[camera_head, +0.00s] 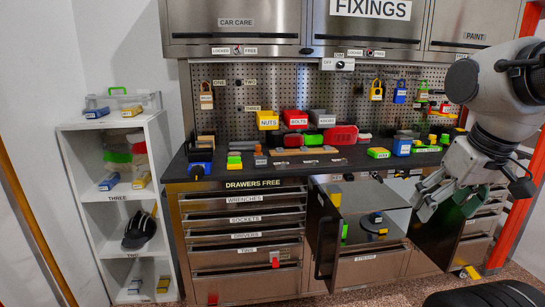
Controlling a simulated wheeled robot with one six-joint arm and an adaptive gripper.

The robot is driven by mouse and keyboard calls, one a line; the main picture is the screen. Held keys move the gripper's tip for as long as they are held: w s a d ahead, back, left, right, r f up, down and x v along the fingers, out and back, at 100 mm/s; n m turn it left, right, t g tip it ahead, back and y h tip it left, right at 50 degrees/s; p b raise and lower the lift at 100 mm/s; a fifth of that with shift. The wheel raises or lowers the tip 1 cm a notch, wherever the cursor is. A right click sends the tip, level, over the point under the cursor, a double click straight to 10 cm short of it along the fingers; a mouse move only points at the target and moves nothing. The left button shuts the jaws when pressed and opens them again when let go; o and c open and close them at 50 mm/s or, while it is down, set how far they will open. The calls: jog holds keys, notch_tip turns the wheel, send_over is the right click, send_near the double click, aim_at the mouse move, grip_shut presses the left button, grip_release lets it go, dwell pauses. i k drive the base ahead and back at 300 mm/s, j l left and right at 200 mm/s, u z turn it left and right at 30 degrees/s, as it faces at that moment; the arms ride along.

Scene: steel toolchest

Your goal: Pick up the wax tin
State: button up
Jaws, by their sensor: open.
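No item in view carries a readable wax tin label. A dark round, flat thing (375,217) sits inside the open compartment under the worktop, and I cannot tell whether it is the wax tin. My gripper (422,203) is open and hangs in front of the chest at the right, pointing down and left. It is to the right of the open compartment, and nothing shows between its fingers. A green thing (458,207) is close behind my gripper and partly hidden by it.
An open dark door (327,238) stands out at the compartment's left. A yellow block (382,232) lies inside it. The worktop (275,170) holds several labelled bins, including the NUTS bin (267,120). A white shelf unit (118,210) stands at the left. Drawers at left are closed.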

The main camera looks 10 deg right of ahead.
aim_at(380, 152)
jog(key=i+l, duration=0.2)
jog(key=l, duration=0.15)
jog(key=i+l+u, duration=0.15)
jog(key=l, duration=0.2)
jog(key=i+l, duration=0.25)
jog(key=i+l+u, duration=0.1)
jog(key=l, duration=0.4)
jog(key=i+l+u, duration=0.1)
jog(key=l, duration=0.25)
jog(key=i+l, duration=0.25)
jog(key=l, duration=0.15)
jog(key=i+l+u, duration=0.1)
jog(key=l, duration=0.3)
jog(key=i, duration=0.1)
